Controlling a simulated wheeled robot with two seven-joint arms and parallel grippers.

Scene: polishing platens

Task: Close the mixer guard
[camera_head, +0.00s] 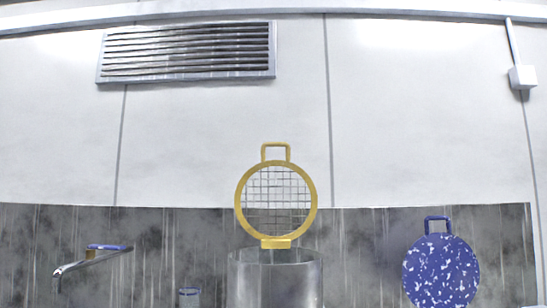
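The mixer guard (240,203) is a round yellow ring with a wire mesh and a square handle on top. It stands upright, raised open at the rim of a metal cylindrical bowl (275,285). A yellow block at the ring's bottom sits at the bowl's rim. The lower part of the bowl is cut off by the picture's bottom edge. Neither of my grippers shows in the head view.
A blue speckled disc with a handle (440,272) stands upright at the right. A metal spout with a blue top (92,258) is at the left. A small cylinder (190,297) shows low, left of the bowl. A wall with a vent (187,52) is behind.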

